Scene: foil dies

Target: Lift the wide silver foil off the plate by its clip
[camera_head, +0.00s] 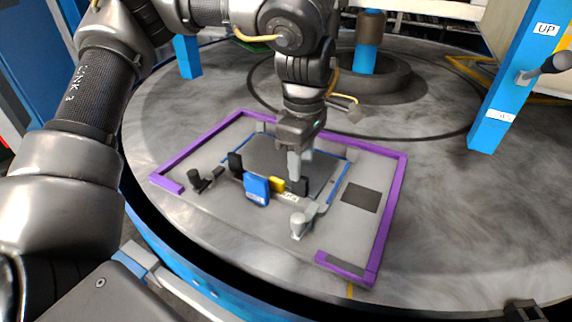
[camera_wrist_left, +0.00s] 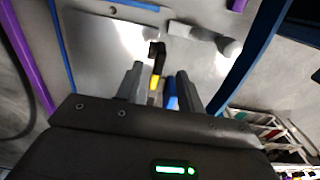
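The wide silver foil appears as a flat grey sheet (camera_head: 268,152) on the plate (camera_head: 225,162) inside a purple frame. It also shows as a shiny sheet in the left wrist view (camera_wrist_left: 98,52). Blue (camera_head: 256,188), yellow (camera_head: 277,184) and black (camera_head: 236,163) clip-like pieces stand along its near edge; which is the foil's own clip I cannot tell. My left gripper (camera_head: 299,165) points down over the sheet's near right part. In the left wrist view its fingers (camera_wrist_left: 160,88) are apart, with black-yellow and blue pieces showing between or beyond them; contact is unclear. My right gripper is not recognisable.
A purple frame (camera_head: 397,190) borders the plate on the round grey table (camera_head: 450,215). A grey knob (camera_head: 298,224) and a dark peg (camera_head: 205,183) stand beside the clips. A blue post (camera_head: 503,95) rises at right.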

